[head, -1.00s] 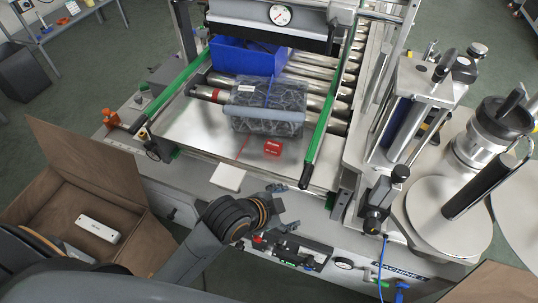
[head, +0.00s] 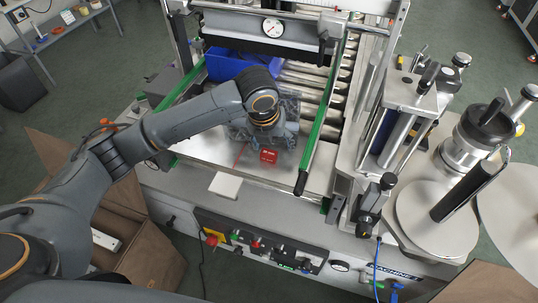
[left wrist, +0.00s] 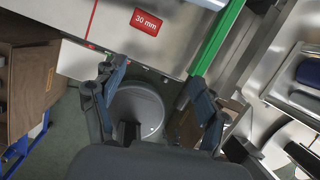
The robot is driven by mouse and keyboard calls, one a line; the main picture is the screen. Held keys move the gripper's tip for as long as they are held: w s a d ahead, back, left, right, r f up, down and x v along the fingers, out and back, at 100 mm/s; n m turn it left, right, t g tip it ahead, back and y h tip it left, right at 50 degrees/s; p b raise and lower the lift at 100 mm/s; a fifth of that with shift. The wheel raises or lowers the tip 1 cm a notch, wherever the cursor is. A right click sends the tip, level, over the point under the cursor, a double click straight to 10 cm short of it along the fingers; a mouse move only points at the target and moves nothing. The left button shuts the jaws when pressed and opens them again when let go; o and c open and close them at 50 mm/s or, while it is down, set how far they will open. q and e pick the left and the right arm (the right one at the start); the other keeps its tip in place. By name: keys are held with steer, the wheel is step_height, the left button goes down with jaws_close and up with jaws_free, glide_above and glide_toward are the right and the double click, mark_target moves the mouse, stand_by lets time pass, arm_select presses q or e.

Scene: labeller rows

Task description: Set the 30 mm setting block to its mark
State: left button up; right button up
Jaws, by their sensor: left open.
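The red 30 mm setting block (head: 268,156) lies on the bare metal plate at the front of the conveyor, and its "30 mm" label reads clearly in the left wrist view (left wrist: 147,22). A thin red line (head: 240,156) runs on the plate to its left; it also shows in the left wrist view (left wrist: 92,18). My left gripper (head: 272,138) is over the plate, just behind the block in the head view. In the left wrist view its fingers (left wrist: 154,76) are apart with nothing between them, and the block is beyond the tips. My right gripper is out of view.
A green guide rail (head: 316,128) stands right of the block. A white square pad (head: 225,185) is at the plate's front edge. An open cardboard box (head: 150,255) stands at lower left.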

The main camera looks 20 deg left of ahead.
arm_select(q)
step_height(320, 180, up, 2)
steer(key=w+a+m, duration=0.1)
steer(key=w+a, duration=0.1)
steer(key=p, duration=0.1)
glide_above(268, 153)
steer(key=s, duration=0.1)
steer(key=shift+m+y, duration=0.3)
steer(key=shift+m, duration=0.1)
steer(key=f, duration=0.7)
steer(key=shift+s+d+f, duration=0.2)
steer(key=shift+f, duration=0.05)
steer(key=p+x, duration=0.2)
steer(key=x, duration=0.2)
steer(key=shift+s+a+f, duration=0.1)
steer(key=shift+a+f, duration=0.05)
steer(key=shift+f, duration=0.65)
steer(key=shift+r, duration=0.1)
steer(key=c, duration=1.4)
